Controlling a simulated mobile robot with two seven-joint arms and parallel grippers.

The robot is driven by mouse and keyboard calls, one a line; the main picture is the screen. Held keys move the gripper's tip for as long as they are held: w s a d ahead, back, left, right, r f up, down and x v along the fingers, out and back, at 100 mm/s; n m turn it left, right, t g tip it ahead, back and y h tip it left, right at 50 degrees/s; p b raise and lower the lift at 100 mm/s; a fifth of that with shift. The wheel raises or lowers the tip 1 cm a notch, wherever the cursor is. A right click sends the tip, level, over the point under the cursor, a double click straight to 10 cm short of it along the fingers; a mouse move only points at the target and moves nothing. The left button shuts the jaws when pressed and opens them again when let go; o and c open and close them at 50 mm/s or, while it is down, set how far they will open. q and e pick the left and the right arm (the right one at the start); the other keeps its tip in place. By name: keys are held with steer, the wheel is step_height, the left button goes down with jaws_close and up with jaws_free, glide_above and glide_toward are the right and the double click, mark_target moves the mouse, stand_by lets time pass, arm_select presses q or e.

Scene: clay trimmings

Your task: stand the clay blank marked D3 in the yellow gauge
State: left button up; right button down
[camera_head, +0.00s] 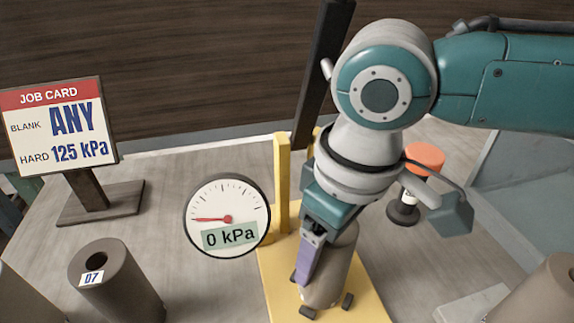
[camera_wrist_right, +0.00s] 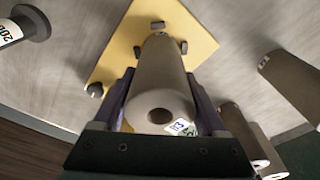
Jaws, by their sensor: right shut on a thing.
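A grey-brown hollow clay blank (camera_head: 338,266) is upright on or just above the yellow gauge's base plate (camera_head: 270,285), among its small dark pegs. My right gripper (camera_head: 322,262) is shut on it, one purple finger showing on its left side. The right wrist view shows the blank (camera_wrist_right: 160,85) between both fingers, with its top hole towards the camera. Its white label (camera_wrist_right: 180,128) is tilted and partly cut off; it appears to read D3. I cannot tell whether its foot touches the plate. The gauge's round dial (camera_head: 227,215) reads 0 kPa. My left gripper is not in view.
Another blank (camera_head: 545,292) stands at the right edge. A job card (camera_head: 57,125) on a stand reads ANY, 125 kPa. A dark weight with an orange top (camera_head: 424,158) stands behind my right gripper.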

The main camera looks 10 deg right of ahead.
jaws_free()
steer(key=r, duration=0.3)
steer(key=r+p, duration=0.1)
steer(key=r, duration=0.3)
steer(key=s+r+p, duration=0.1)
steer(key=r, duration=0.3)
steer(key=shift+d, duration=0.35)
steer(key=shift+s+r, duration=0.1)
steer(key=shift+r, duration=0.4)
steer(key=s+a+f+t+y, duration=0.1)
steer(key=s+a+f+y, duration=0.2)
steer(key=s+a, duration=0.3)
steer(key=s+d+f+m+h, duration=0.1)
steer(key=s+d+f+m, duration=0.1)
steer(key=s+d, duration=0.2)
steer(key=s+d+f+m+t+h, duration=0.1)
steer(key=s+d+f+m+h, duration=0.1)
steer(key=s+d, duration=0.3)
steer(key=d+m, duration=0.1)
steer(key=d, duration=0.3)
steer(key=shift+d+f+h, duration=0.3)
steer(key=shift+d+f, duration=0.05)
